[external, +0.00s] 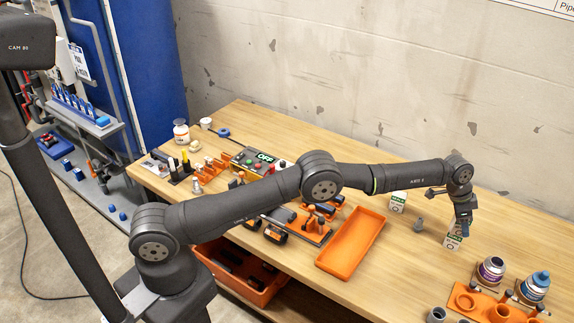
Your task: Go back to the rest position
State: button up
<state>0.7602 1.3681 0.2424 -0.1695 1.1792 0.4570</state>
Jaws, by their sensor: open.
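My gripper (462,229) points down above the right part of the wooden workbench (285,133), with my arm stretched across the bench from the lower left. The gripper is small in this view. A white box with a green band (452,241) is right at or behind its fingertips; I cannot tell whether they touch it. A similar white box (398,201) stands a little to the left. A small grey fitting (418,225) lies between the two boxes.
An empty orange tray (352,243) lies mid-bench. Two jars (490,270) (535,287) stand by an orange holder (490,308) at the lower right. A control box reading OFF (262,158) and orange fixtures crowd the left. An orange crate (240,273) sits below the front edge.

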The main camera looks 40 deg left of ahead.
jog(key=shift+r, duration=1.25)
